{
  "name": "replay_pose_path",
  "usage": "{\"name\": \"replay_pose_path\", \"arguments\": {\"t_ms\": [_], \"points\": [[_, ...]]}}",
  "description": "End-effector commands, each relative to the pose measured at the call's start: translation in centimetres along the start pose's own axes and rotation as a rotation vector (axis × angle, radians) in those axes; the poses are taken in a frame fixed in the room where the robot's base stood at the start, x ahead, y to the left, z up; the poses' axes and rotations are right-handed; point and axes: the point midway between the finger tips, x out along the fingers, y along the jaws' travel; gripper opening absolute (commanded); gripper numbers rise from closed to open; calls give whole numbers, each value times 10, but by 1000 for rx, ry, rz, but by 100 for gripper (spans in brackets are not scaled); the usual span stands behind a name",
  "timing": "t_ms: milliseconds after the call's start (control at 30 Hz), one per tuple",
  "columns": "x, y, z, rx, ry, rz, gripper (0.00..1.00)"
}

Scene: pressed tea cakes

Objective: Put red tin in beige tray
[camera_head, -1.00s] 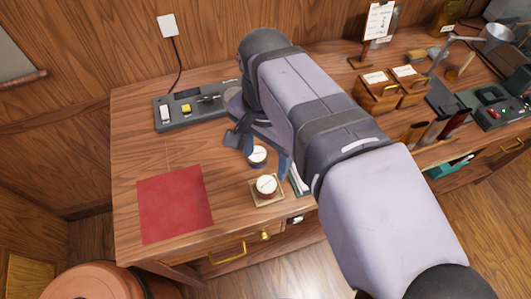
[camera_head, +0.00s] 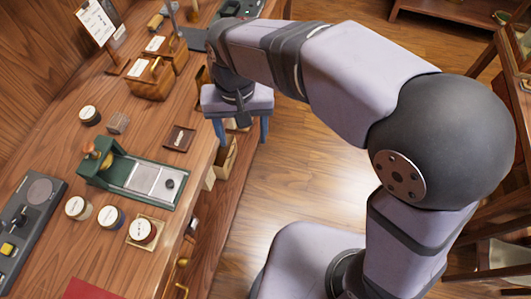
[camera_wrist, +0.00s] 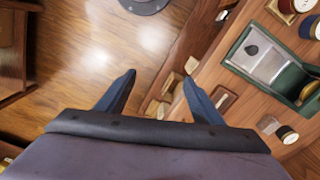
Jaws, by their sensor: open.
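The red tin (camera_head: 143,231), with a white lid and a dark red side, stands upright in the small square beige tray (camera_head: 135,246) near the desk's front edge. The tin also shows, partly cut off, at the top right of the wrist view (camera_wrist: 285,7). My gripper (camera_head: 241,130) is apart from both, past the desk's front edge and above the floor. Its blue fingers are spread and empty, as the wrist view also shows (camera_wrist: 159,80).
A blue tin (camera_head: 110,217) and a beige-sided tin (camera_head: 78,208) stand beside the tray. A green press (camera_head: 135,175), a small brown tray (camera_head: 178,138), a dark tin (camera_head: 90,115) and a wooden caddy (camera_head: 150,78) share the desk.

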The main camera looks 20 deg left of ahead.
Motion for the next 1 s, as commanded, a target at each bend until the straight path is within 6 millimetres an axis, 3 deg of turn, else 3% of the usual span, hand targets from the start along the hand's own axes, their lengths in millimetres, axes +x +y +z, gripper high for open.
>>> {"name": "replay_pose_path", "arguments": {"t_ms": [33, 200, 300, 400, 533, 700, 1000], "points": [[6, 38, -4, 47, -2, 1, 61], [29, 140, 8, 145, -2, 1, 61], [43, 190, 29, 201, -2, 1, 61], [55, 228, 54, 248, -1, 1, 61], [67, 257, 85, 293, -1, 1, 61], [77, 274, 109, 324, -2, 1, 61], [79, 277, 114, 329, -1, 2, 61]]}}
